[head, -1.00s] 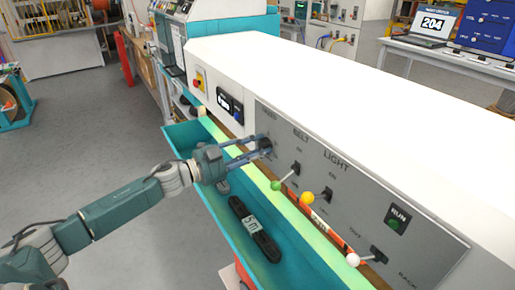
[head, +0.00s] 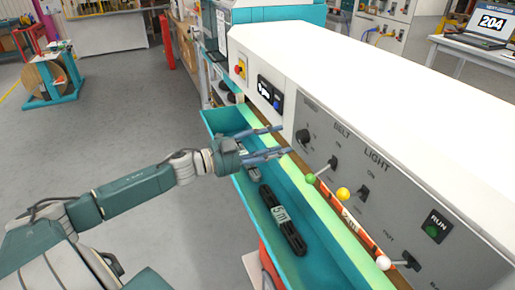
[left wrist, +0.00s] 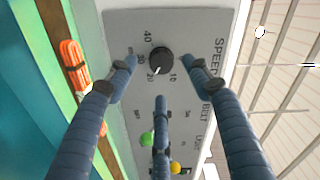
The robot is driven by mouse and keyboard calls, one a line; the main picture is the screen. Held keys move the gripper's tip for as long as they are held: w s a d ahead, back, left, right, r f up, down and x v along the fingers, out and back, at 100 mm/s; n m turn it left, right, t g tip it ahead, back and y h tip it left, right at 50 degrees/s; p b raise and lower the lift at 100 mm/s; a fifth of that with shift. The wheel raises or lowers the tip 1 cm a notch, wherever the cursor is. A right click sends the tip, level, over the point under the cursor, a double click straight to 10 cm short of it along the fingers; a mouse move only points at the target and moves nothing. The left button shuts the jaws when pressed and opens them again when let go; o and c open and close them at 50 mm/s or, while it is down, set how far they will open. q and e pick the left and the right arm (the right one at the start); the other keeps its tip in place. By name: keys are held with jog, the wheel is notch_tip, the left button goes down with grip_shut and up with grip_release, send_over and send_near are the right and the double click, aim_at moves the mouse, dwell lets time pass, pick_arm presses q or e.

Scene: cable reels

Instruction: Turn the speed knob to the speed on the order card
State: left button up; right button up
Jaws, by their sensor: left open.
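The black speed knob (head: 303,136) is on the grey control panel (head: 330,170) of the white machine. In the left wrist view the knob (left wrist: 160,60) sits beside the numbers 10 to 40, and its white mark appears to point near 20. My left gripper (head: 284,140) is open and empty, just in front of the panel and apart from the knob. In the left wrist view its fingers (left wrist: 158,62) spread on both sides of the knob, with a third finger below. I cannot make out an order card. My right gripper is out of view.
Below the knob are the green-tipped BELT lever (head: 311,178), the yellow-tipped LIGHT lever (head: 343,194) and a white-tipped lever (head: 384,262). A teal trough (head: 325,266) holds a black 5m cable bundle (head: 284,220). A laptop (head: 482,28) shows 204.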

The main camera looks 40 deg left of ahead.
pick_arm(q)
jog(key=v, duration=0.6)
jog(key=shift+a, duration=0.1)
dwell(0.5)
